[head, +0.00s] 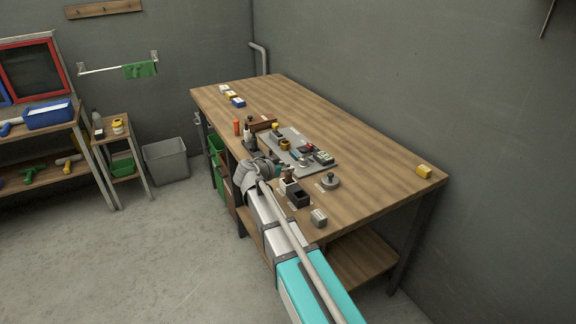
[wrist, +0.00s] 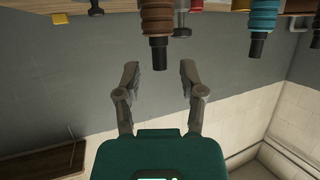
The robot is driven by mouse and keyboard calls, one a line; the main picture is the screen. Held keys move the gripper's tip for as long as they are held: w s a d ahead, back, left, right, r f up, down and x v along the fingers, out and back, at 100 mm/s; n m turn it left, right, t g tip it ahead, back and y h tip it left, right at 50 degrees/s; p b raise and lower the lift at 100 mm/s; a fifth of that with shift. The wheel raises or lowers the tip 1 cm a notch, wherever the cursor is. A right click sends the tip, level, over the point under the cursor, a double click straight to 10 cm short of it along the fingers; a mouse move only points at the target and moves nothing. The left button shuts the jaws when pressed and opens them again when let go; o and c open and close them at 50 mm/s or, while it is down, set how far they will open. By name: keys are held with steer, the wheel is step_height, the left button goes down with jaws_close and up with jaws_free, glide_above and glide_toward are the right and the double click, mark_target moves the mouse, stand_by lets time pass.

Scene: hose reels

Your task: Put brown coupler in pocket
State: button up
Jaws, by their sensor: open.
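In the wrist view a ribbed brown coupler (wrist: 157,16) hangs into the picture from the top edge, its dark stub pointing down. My gripper (wrist: 159,70) is open, with one finger on each side of the line of that stub. The stub's end shows between the fingertips; contact cannot be told. In the head view my gripper is at the table's near left edge, largely hidden by my arm, and I cannot make out the brown coupler for certain. A grey tray (head: 318,165) with several small parts lies behind it; which opening is the pocket is unclear.
A ribbed teal coupler (wrist: 263,16) stands right of the brown one in the wrist view. In the head view, a black box (head: 299,199), a round metal part (head: 330,181) and a metal block (head: 319,218) are close to my arm. The table's right side is largely clear.

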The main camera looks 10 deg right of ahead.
steer(key=p+v, duration=0.3)
steer(key=v, duration=0.7)
steer(key=shift+d, duration=0.1)
stand_by(0.3)
